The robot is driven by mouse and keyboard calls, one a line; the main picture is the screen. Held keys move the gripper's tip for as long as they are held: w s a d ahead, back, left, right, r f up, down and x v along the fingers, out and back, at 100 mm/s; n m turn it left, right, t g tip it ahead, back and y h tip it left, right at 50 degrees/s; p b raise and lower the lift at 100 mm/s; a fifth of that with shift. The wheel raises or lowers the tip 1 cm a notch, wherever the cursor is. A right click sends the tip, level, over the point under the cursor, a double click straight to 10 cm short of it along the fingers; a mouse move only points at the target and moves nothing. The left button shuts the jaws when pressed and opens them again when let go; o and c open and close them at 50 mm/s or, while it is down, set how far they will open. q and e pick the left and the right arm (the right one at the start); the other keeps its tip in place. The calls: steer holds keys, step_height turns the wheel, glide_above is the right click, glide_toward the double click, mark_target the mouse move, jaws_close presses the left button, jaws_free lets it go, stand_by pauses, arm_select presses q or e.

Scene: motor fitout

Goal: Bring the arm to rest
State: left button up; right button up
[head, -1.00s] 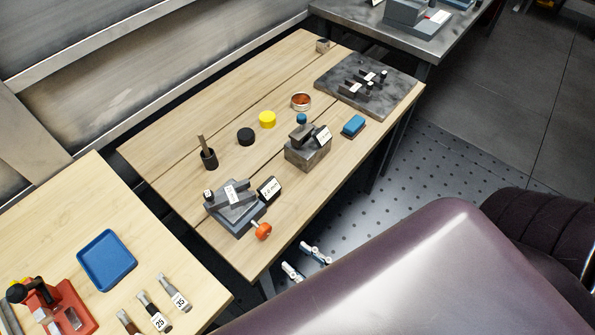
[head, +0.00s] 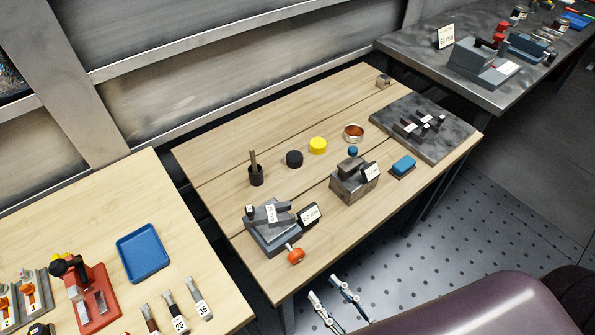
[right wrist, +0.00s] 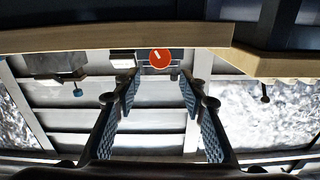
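My right gripper (head: 324,286) is in the head view, just past the front edge of the middle wooden table (head: 245,175). Its two fingers are apart, with nothing between them. The right wrist view shows the same open fingers (right wrist: 160,85) with patterned inner pads. An orange round knob (right wrist: 160,57) shows beyond the fingertips there, apart from them. In the head view the orange knob (head: 295,256) sits at the front of a grey vise-like fixture (head: 275,238), close above the gripper. My left gripper is not in view.
The middle table holds a grey block fixture (head: 352,188), a blue block (head: 403,165), black (head: 294,159) and yellow (head: 318,145) discs and a dark plate (head: 445,148). A blue tray (head: 143,253) and red fixture (head: 94,300) stand left. Perforated floor (head: 440,255) is clear in front.

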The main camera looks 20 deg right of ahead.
steer(key=s+d+f+g+h, duration=0.1)
steer(key=s+d+f+g, duration=0.15)
steer(key=f, duration=0.65)
steer(key=s+d+f+g+h+b, duration=0.1)
steer(key=f+g+h, duration=0.15)
steer(key=f, duration=0.65)
steer(key=s+d+f+g+h, duration=0.1)
steer(key=s+d+f+g, duration=0.15)
steer(key=f, duration=0.65)
steer(key=s+d+f+g+h+b, duration=0.1)
steer(key=s+d+f+g, duration=0.1)
steer(key=s+f+g, duration=0.6)
steer(key=s+f, duration=0.5)
steer(key=s, duration=0.2)
steer(key=shift+f+m+h, duration=0.35)
steer(key=shift+f+m, duration=0.05)
